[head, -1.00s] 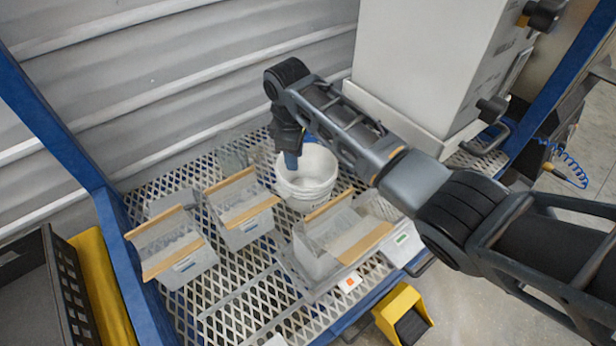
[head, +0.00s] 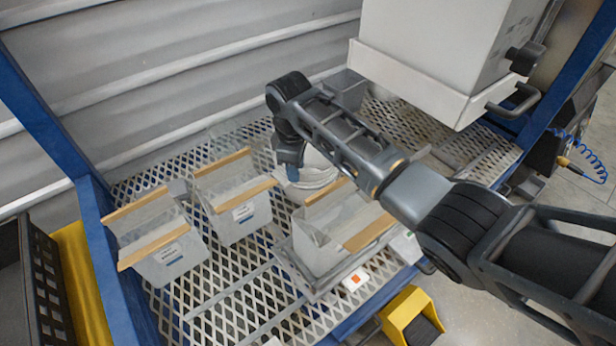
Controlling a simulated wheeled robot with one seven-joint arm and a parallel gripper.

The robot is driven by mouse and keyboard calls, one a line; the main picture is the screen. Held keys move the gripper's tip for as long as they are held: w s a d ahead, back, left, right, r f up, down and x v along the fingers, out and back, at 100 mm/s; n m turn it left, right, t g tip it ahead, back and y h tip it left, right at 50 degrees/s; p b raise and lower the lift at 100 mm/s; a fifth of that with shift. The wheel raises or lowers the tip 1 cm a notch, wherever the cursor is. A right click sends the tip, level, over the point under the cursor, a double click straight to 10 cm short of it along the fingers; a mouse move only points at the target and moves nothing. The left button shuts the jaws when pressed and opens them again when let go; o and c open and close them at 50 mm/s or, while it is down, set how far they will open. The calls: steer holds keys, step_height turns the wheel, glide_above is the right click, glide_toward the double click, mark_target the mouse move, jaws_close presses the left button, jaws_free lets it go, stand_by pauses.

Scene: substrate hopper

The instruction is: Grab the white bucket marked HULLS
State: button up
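A white round bucket (head: 312,172) stands upright on the metal mesh deck, partly hidden behind my arm. Its marking cannot be read from here. My gripper (head: 291,166) points down at the bucket's left rim. The arm's wrist covers much of the bucket's opening. The fingers are small and dark, and I cannot tell whether they are open or closed on the rim.
Clear bins with wooden rails, one at left (head: 170,250), one at centre left (head: 240,205) and one in front (head: 335,235), crowd the bucket. A large pale hopper (head: 440,45) stands behind right. Corrugated wall lies behind; a yellow pedal box (head: 410,312) is below.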

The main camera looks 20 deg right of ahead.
mark_target(301, 190)
steer(key=f, duration=0.2)
steer(key=d+f+b, duration=0.1)
steer(key=f, duration=0.4)
steer(key=shift+w+d+b, duration=0.2)
steer(key=shift+w+b, duration=0.1)
steer(key=shift+b, duration=0.05)
steer(key=shift+c, duration=0.3)
jaws_close()
